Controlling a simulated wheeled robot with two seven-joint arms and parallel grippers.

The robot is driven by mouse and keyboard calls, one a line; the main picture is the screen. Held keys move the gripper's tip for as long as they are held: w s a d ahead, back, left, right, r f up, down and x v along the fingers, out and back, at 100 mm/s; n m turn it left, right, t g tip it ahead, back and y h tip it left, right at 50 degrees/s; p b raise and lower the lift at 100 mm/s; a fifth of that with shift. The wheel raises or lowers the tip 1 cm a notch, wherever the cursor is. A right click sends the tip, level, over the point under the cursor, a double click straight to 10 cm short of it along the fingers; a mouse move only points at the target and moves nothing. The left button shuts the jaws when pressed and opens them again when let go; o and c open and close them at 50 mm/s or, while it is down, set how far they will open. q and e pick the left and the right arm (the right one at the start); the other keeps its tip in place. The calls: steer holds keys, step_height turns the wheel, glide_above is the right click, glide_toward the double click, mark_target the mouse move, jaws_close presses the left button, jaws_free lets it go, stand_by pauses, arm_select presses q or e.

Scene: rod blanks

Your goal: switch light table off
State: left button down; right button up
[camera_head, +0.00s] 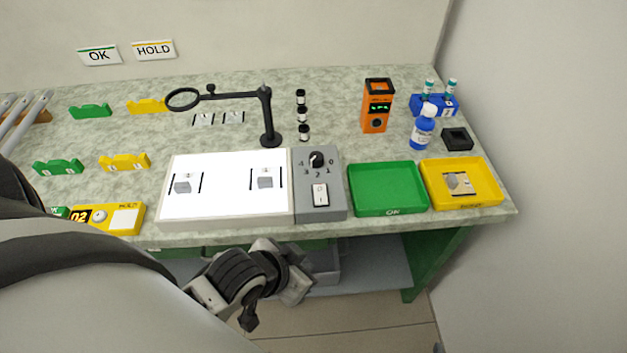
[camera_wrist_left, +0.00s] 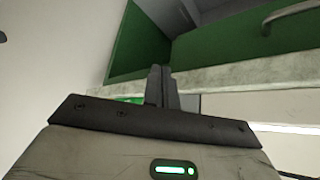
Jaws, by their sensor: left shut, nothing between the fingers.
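The light table (camera_head: 225,205) is a white box at the bench's front edge, and its top glows bright white. A grey control box (camera_head: 333,205) adjoins its right side. The box carries a black rotary knob (camera_head: 317,160) among number marks and, nearer the front, a white rocker switch (camera_head: 320,195). My left gripper is below and in front of the bench edge in the head view, apart from the switch; its fingertips are hard to make out there. In the left wrist view its fingers (camera_wrist_left: 161,86) are together and empty. My right gripper is not in view.
Grey blocks (camera_head: 265,182) stand on the lit panel. A green tray (camera_head: 388,211) and a yellow tray (camera_head: 462,204) lie right of the control box. A magnifier stand (camera_head: 267,120) rises behind the panel. The bench's green drawer front shows in the left wrist view (camera_wrist_left: 225,50).

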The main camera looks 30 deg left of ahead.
arm_select(q)
step_height(320, 180, up, 8)
steer(key=m+g+h, duration=0.3)
steer(key=m+h, duration=0.2)
steer(key=m, duration=0.4)
steer(key=w+a+r+t, duration=0.2)
steer(key=w+a+r, duration=0.6)
steer(key=a, duration=0.3)
steer(key=shift+w+r, duration=0.15)
steer(key=shift+r, duration=0.75)
steer(key=shift+d+f, duration=0.1)
